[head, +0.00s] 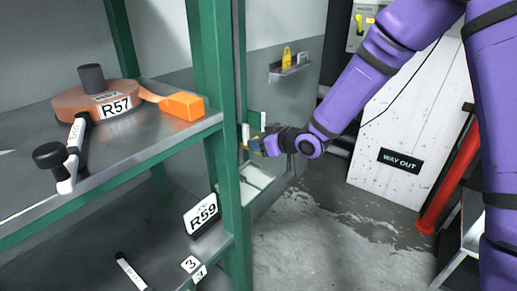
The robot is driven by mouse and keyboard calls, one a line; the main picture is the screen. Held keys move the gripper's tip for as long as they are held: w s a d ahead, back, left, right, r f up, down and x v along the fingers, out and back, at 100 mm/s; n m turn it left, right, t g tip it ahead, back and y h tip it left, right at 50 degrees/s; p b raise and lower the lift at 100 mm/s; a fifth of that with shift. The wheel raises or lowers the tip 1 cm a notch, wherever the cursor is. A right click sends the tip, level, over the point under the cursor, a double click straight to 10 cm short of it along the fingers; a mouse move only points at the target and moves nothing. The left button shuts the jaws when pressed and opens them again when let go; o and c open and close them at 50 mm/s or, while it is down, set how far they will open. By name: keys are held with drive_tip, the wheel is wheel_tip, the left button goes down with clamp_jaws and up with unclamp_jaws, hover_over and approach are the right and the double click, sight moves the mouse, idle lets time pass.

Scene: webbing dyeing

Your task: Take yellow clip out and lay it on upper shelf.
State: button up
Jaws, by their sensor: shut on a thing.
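My gripper (252,146) is at the end of the purple arm, just right of the green shelf post. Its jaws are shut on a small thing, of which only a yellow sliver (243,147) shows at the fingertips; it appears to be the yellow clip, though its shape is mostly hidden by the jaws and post. The upper shelf (150,148) is a grey metal board with a green edge, left of the gripper. It bears an orange webbing roll (68,112) marked R57, an orange block (182,106) and a white tube with a black knob (66,172).
The green post (222,100) stands between gripper and shelf. A lower shelf (175,255) holds an R59 sign (201,215). A pale open container (257,177) is below the gripper. A yellow padlock-like item (287,57) sits on a wall ledge. The upper shelf's front middle is bare.

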drive_tip(key=shift+r, duration=5.85)
drive_tip(key=s+d, duration=0.6)
drive_tip(key=d, duration=0.2)
drive_tip(key=shift+s+d, duration=0.35)
